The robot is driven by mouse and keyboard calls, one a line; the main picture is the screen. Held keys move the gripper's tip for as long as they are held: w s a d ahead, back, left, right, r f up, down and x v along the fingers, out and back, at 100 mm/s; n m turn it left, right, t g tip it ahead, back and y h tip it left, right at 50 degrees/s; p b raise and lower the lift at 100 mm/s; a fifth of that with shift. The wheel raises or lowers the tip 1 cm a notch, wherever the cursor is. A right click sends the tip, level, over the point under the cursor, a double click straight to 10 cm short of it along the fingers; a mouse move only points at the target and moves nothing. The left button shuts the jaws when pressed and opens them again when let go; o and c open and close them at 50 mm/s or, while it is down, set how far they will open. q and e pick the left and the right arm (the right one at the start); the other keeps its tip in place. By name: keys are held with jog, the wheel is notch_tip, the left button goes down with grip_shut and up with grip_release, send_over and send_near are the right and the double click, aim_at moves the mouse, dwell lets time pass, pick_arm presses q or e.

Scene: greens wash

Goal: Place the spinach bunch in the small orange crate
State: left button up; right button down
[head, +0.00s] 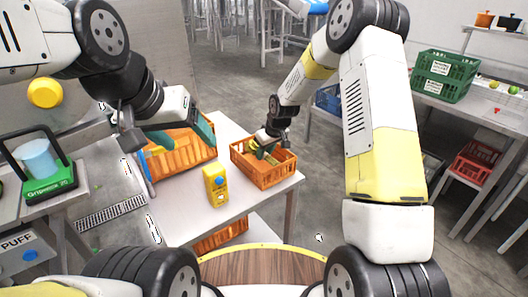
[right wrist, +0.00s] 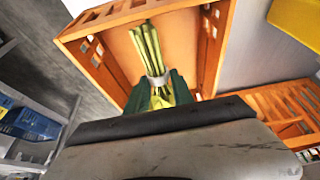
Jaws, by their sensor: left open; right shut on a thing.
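The small orange crate (head: 264,174) stands on the white table at its right end. My right gripper (head: 264,150) is over and partly within this crate. In the right wrist view its green fingers (right wrist: 160,92) are shut on the spinach bunch (right wrist: 147,45), pale green stems with a white band. The stems lie over the crate floor (right wrist: 118,45); whether they touch it I cannot tell. The leaves are mostly hidden by the gripper. My left gripper (head: 180,140) is open near the larger orange crate (head: 185,153), left of the small one.
A yellow device with a blue dial (head: 216,186) stands on the table in front of the crates. Another orange crate (head: 220,235) sits below the table. Green (head: 444,76) and red (head: 474,162) crates are at the far right.

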aim_at(265, 169)
jog(key=shift+f, duration=2.1)
jog(key=c, duration=1.1)
grip_release()
jog(key=shift+f, duration=0.15)
